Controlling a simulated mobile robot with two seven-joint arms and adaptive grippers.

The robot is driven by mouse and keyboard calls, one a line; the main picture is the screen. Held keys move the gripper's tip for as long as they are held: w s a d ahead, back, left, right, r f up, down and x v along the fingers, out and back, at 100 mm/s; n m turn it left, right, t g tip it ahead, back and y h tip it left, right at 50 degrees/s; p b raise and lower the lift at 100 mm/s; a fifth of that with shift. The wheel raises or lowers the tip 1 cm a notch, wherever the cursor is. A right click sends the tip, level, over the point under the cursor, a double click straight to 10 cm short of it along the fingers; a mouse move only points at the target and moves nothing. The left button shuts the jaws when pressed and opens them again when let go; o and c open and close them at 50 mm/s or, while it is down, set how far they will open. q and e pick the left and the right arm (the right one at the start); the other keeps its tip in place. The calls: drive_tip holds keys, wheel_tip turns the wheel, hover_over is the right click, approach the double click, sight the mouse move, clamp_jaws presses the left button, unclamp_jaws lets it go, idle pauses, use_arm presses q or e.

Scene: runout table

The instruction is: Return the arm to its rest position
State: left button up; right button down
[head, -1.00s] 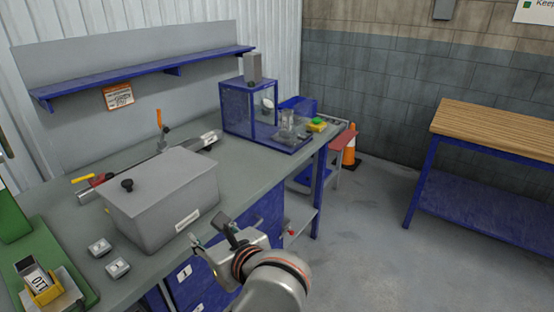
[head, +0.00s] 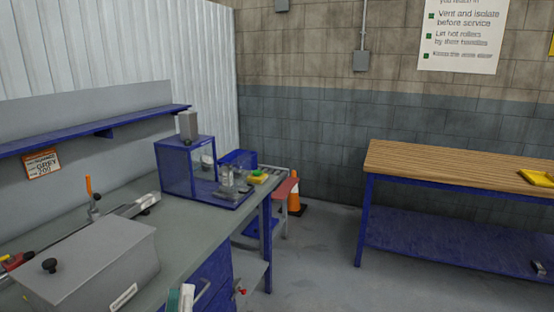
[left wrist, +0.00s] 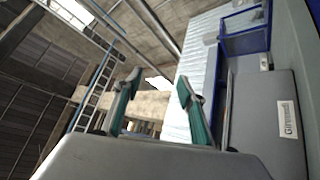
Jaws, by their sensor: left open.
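My left gripper (head: 180,298) shows only as its fingertips at the bottom edge of the head view, in front of the bench's front edge. In the left wrist view my left gripper (left wrist: 156,98) has its two teal-padded fingers apart with nothing between them. The rest of the left arm is out of the head view. My right gripper is not in view.
A grey lidded box (head: 88,262) stands on the bench (head: 190,225) close to the left gripper; it also shows in the wrist view (left wrist: 262,110). A blue-framed enclosure (head: 176,172) stands farther back. A wood-topped table (head: 450,170) is right, with open floor (head: 320,250) between.

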use_arm(q)
drive_tip(key=s+f+m+g+h, duration=0.2)
drive_tip(key=f+m+g, duration=0.15)
drive_tip(key=f, duration=0.55)
drive_tip(key=s+d+f+m+g+h, duration=0.1)
drive_tip(key=s+f+m+g, duration=0.15)
drive_tip(key=f+m, duration=0.45)
drive_tip(key=s+f+m+g+h, duration=0.2)
drive_tip(key=f+g, duration=0.2)
drive_tip(key=f, duration=0.8)
drive_tip(key=s+a+f+m+g+y, duration=0.1)
drive_tip(key=s+a+f+g, duration=0.3)
drive_tip(key=f, duration=0.5)
drive_tip(key=s+m, duration=0.1)
drive_tip(key=s, duration=0.1)
drive_tip(key=shift+s+a+f+m+y, duration=0.2)
drive_tip(key=shift+s+f+m+y, duration=0.1)
drive_tip(key=shift+f+m+y, duration=0.1)
